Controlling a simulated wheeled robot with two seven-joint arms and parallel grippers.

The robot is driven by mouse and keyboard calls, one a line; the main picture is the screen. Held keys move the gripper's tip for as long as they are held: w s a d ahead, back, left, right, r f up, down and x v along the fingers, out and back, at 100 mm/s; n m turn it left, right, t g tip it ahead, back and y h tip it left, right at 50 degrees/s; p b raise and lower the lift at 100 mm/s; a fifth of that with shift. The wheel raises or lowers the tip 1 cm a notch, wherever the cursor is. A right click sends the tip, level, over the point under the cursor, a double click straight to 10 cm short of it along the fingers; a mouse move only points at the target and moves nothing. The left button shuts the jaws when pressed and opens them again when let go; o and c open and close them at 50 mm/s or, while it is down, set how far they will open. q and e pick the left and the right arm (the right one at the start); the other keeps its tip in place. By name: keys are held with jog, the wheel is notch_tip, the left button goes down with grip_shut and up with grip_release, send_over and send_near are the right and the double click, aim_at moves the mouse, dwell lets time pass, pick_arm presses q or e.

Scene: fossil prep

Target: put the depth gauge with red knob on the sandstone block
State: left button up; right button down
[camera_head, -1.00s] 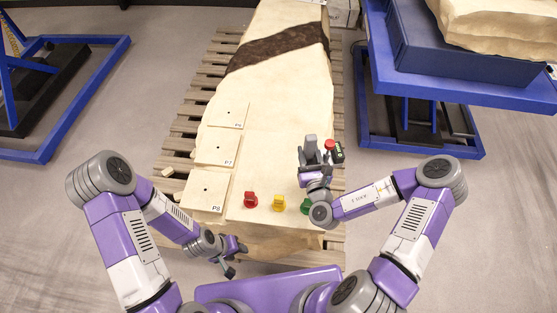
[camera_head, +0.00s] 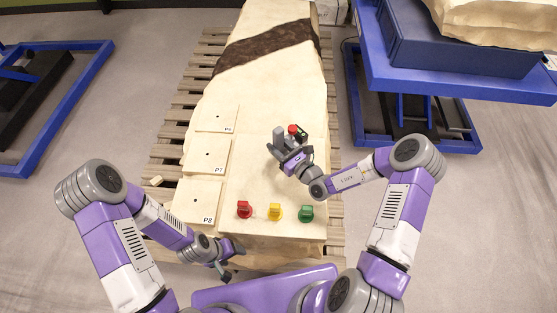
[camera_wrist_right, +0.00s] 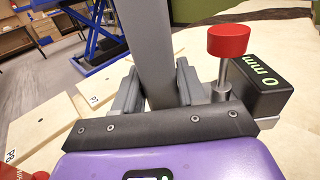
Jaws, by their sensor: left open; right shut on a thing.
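The depth gauge has a red knob (camera_head: 292,129) and a dark box with a green "0 mm" readout; the box (camera_wrist_right: 262,84) and a grey upright bar (camera_wrist_right: 150,50) show in the right wrist view. My right gripper (camera_head: 284,146) is shut on the gauge, with the bar between its fingers. It is over the right part of the pale sandstone block (camera_head: 270,105), which has a dark brown band across its far part. Whether the gauge touches the block is unclear; its lower end is hidden. My left gripper (camera_head: 226,265) is open and empty near the block's front edge.
A red knob piece (camera_head: 243,209), a yellow one (camera_head: 275,212) and a green one (camera_head: 306,214) stand near the block's front. Plates P6 (camera_head: 216,118), P7 (camera_head: 206,156) and P8 (camera_head: 197,201) lie along its left side. A blue lift table (camera_head: 460,85) stands at right.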

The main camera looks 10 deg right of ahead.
jog(key=shift+w+f+b, duration=0.1)
jog(key=shift+f+b, duration=0.8)
jog(key=shift+f, duration=1.45)
jog(key=shift+r, duration=0.1)
jog(key=c, duration=1.1)
grip_release()
jog(key=shift+f, duration=0.3)
jog(key=o, duration=0.5)
jog(key=shift+c, duration=0.2)
jog(key=shift+r, duration=0.1)
